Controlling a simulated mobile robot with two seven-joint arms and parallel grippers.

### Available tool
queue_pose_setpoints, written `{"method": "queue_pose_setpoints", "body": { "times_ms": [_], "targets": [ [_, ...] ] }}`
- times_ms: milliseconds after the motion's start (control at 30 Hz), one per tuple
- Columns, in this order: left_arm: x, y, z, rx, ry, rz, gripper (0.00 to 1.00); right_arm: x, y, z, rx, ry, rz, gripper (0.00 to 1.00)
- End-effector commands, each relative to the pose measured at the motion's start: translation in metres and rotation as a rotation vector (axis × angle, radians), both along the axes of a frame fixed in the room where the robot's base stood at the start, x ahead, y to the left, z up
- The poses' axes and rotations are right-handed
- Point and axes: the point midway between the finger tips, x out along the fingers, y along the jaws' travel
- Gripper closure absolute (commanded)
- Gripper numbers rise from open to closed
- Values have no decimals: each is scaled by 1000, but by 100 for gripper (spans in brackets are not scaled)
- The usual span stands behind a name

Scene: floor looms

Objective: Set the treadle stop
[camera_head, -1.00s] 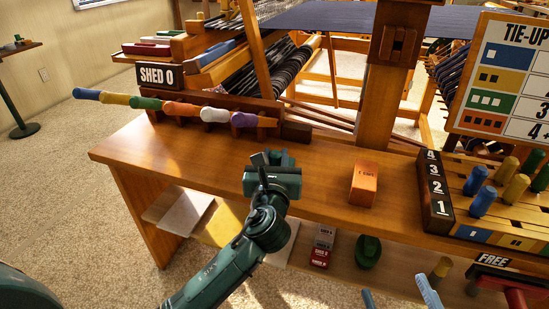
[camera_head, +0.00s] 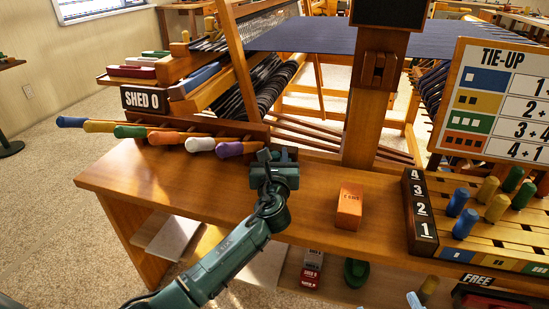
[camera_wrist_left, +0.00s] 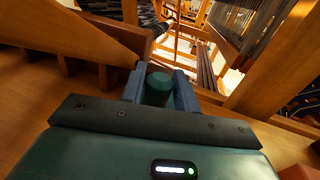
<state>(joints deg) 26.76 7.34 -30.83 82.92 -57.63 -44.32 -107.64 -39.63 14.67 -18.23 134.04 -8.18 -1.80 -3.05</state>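A dark piece with red parts sits at the bottom right of the head view below a FREE label (camera_head: 477,279); I cannot tell whether it is the treadle stop. My left gripper (camera_head: 273,158) is over the bench, close in the picture to the purple handle (camera_head: 236,149) and left of the orange box (camera_head: 349,207). In the left wrist view its two blue-grey fingers (camera_wrist_left: 159,88) stand apart, with a dark green round piece (camera_wrist_left: 158,89) between them. I cannot tell whether it is gripped.
The bench top (camera_head: 205,190) is clear left of my gripper. A row of coloured handles and a SHED 0 sign (camera_head: 142,99) stand behind it. A numbered peg board (camera_head: 420,215) stands right. A wooden post (camera_head: 361,130) rises behind the box.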

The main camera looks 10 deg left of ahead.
Motion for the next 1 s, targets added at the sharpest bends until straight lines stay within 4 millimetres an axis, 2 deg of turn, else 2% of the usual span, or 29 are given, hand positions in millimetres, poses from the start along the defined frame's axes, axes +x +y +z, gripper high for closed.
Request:
{"method": "queue_pose_setpoints", "body": {
  "times_ms": [33, 167, 433, 533, 667, 1000],
  "targets": [
    [0, 0, -1, 1, 1, 0, 65, 0, 0, 0, -1, -1, 0, 33],
    [-1, 0, -2, 0, 3, 1, 55, 0, 0, 1, 0, -2, 0, 33],
    [-3, -1, -2, 1, 5, 1, 54, 0, 0, 2, 0, -2, 0, 33],
    [-10, -3, -1, 1, 5, 0, 54, 1, 0, 4, -1, 8, 0, 33],
    [-32, -8, 0, -1, 7, -1, 54, 0, -3, 4, -6, 68, -15, 33],
    [-104, -24, -1, -1, 7, -1, 54, -2, -9, 1, -16, 210, -39, 33]
  ]
}}
